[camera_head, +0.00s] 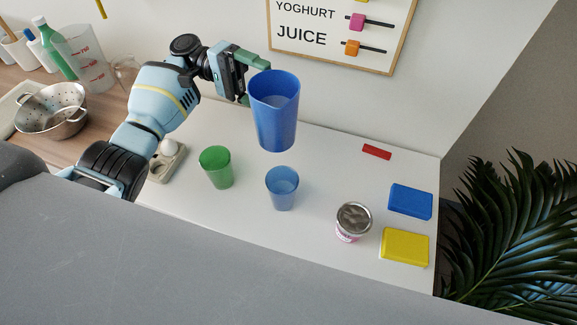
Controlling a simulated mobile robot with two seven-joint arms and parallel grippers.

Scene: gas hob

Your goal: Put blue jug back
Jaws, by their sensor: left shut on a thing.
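The blue jug (275,125) is a tall, dark blue, tapered vessel held upright. It appears to be in the air above the back of the white table (325,240). My left gripper (250,80), with green fingers, reaches in from the left and is shut on the jug's left side near the rim. The jug hides part of the fingers. My right gripper is not in view.
On the table stand a green cup (216,168), a smaller blue cup (282,190) and an open tin (352,222). Blue (410,202) and yellow (404,246) blocks lie at the right. A colander (52,110) stands at the left. A wall board (340,30) hangs behind.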

